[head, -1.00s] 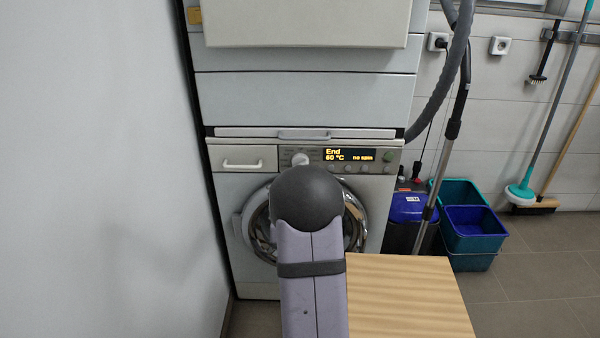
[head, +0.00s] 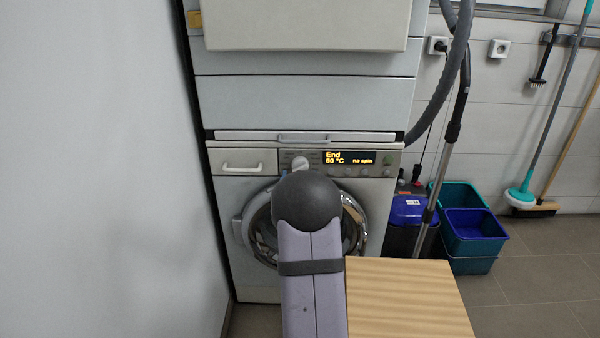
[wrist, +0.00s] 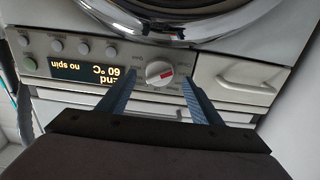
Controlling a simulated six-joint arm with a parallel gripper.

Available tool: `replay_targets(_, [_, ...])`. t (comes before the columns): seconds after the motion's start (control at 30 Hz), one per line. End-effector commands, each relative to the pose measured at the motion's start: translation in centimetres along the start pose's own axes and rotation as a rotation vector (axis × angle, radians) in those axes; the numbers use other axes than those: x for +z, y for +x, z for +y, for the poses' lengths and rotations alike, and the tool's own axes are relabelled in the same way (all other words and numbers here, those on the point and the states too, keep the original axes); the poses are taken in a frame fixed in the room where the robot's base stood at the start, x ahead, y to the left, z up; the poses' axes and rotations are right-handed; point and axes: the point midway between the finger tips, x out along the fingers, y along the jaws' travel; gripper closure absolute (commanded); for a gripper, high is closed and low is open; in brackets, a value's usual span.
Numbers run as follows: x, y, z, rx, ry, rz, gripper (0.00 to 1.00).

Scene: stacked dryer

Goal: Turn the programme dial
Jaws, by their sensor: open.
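The programme dial (head: 300,162) is a round white knob on the front panel of the lower machine (head: 243,190), left of the lit display (head: 349,158), which reads "End", "60 °C", "no spin". In the wrist view, which is upside down, the dial (wrist: 160,73) shows a red mark on its face. My gripper (wrist: 152,84) is open. Its two blue fingers point at the panel, one on each side of the dial; I cannot tell whether they touch it. In the head view my arm hides most of the gripper.
A drawer with a white handle (head: 241,167) is left of the dial. The round door (head: 357,222) is below. A wooden top (head: 405,295) stands at front right. Buckets (head: 474,228) and a vacuum (head: 407,215) are right of the machine; a wall (head: 90,180) is close on the left.

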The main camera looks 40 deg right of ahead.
Motion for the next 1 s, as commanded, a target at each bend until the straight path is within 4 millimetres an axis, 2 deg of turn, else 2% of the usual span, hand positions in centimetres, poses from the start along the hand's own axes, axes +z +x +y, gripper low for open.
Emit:
replay_targets(0.1, [0.0,1.5,0.0,0.001,0.0,0.001,0.41])
replay_targets(0.3, [0.1,3.1,0.1,0.001,0.0,-0.001,0.41])
replay_targets(0.7, [0.0,3.7,0.0,0.001,-0.001,-0.001,0.41])
replay_targets(0.73, [0.0,3.7,0.1,0.001,-0.001,-0.001,0.43])
replay_targets(0.9, [0.0,3.6,0.0,0.0,0.0,-0.001,0.82])
replay_targets(1.0, [0.0,3.6,0.0,0.0,0.0,-0.001,0.82])
